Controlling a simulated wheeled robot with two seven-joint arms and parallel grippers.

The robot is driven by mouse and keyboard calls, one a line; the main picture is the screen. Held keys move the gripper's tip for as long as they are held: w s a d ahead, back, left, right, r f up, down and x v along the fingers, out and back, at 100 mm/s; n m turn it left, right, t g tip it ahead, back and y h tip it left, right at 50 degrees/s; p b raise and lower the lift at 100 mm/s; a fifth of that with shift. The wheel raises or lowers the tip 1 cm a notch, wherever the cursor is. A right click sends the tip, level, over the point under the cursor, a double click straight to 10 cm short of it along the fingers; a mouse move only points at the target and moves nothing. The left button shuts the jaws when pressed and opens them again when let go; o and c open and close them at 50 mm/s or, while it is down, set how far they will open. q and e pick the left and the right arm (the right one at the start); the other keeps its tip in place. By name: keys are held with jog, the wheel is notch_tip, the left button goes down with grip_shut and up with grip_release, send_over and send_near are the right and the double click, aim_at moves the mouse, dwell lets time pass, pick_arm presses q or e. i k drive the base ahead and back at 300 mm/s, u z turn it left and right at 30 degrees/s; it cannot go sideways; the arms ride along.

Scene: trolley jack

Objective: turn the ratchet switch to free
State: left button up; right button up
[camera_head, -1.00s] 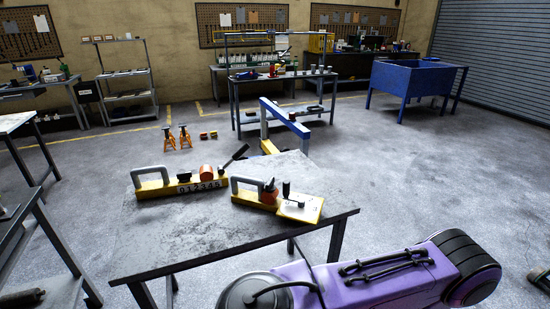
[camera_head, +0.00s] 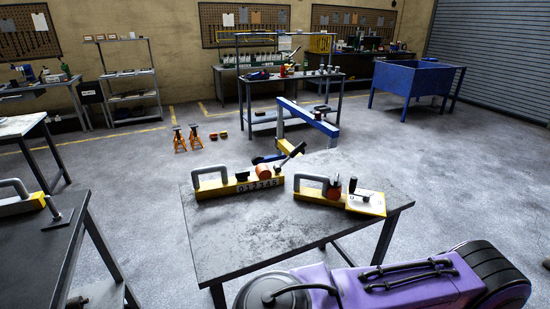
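Two yellow devices stand on the grey metal table in front of me. The left device (camera_head: 236,187) has a grey handle, a row of digits, an orange cylinder (camera_head: 264,172) and a tilted black lever (camera_head: 291,155). The right device (camera_head: 325,196) has a grey handle, a red-orange part (camera_head: 333,190) with a black lever, and a pale plate (camera_head: 365,201) carrying a small black knob (camera_head: 364,188). I cannot tell which of these parts is the ratchet switch, nor read its setting. Neither of my grippers is in view.
The table (camera_head: 235,235) has bare top in front of the devices. Orange stands (camera_head: 195,137) are further left. Another table (camera_head: 35,250) is at the left edge. The floor between is open.

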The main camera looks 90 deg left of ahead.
aim_at(241, 176)
jog(key=k, duration=0.45)
jog(key=u, duration=0.75)
